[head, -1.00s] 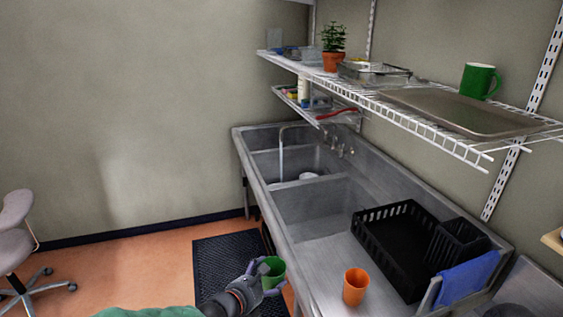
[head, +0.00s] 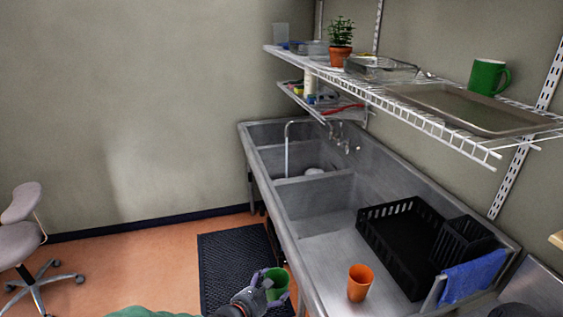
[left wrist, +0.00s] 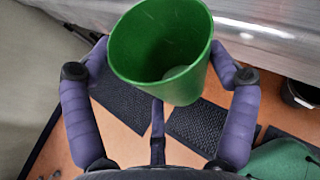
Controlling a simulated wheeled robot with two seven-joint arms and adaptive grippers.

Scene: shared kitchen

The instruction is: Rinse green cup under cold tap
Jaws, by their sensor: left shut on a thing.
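The green cup (head: 278,280) is held in my left gripper (head: 262,284), in front of the sink's front edge and above the floor mat. In the left wrist view the cup (left wrist: 165,55) sits between the purple fingers of the gripper (left wrist: 160,75), its open mouth towards the camera. The tap (head: 312,122) is at the far part of the metal sink (head: 322,195). A thin pale stream of water (head: 287,155) runs from its spout into a far basin. My right gripper is not in view.
An orange cup (head: 360,283) and a black dish rack (head: 400,238) stand on the drainboard, with a blue cloth (head: 474,274) beside. A wire shelf (head: 400,103) overhangs the sink, holding a green mug (head: 488,76) and a tray (head: 475,108). The nearer basin looks empty.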

